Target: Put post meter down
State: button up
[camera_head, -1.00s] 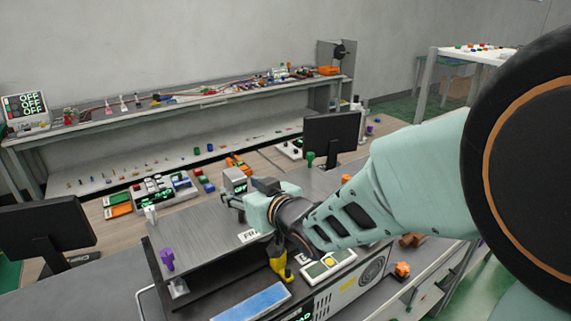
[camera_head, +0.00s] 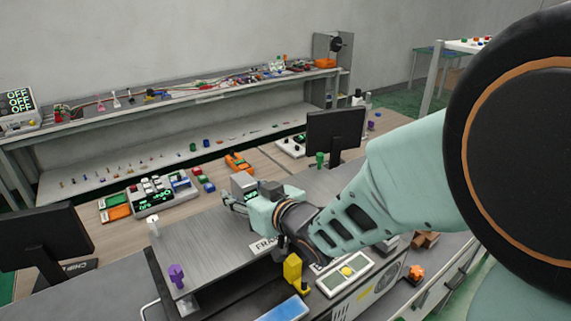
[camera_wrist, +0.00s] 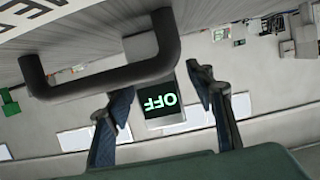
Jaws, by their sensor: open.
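A small grey box with a lit display (camera_head: 243,183) stands at the far edge of the grey metal top; no label naming the post meter is readable. My gripper (camera_head: 232,201) is beside this box. In the wrist view, my gripper (camera_wrist: 160,92) is open, with its two dark fingers apart. A display reading OFF (camera_wrist: 158,103), upside down, shows between and beyond the fingers. A dark handle bar (camera_wrist: 102,76) crosses the upper left, close to the left finger. Contact between the fingers and the box cannot be told.
A yellow lever (camera_head: 293,268) and purple knob (camera_head: 176,275) stand near the metal top (camera_head: 200,245). Monitors (camera_head: 335,132) and (camera_head: 40,238) flank the bench. A cluttered shelf (camera_head: 170,108) runs along the wall. My arm covers much of the right side.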

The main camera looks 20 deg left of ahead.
grip_shut()
jog(key=shift+r, duration=0.1)
dwell(0.3)
jog(key=shift+r, duration=0.1)
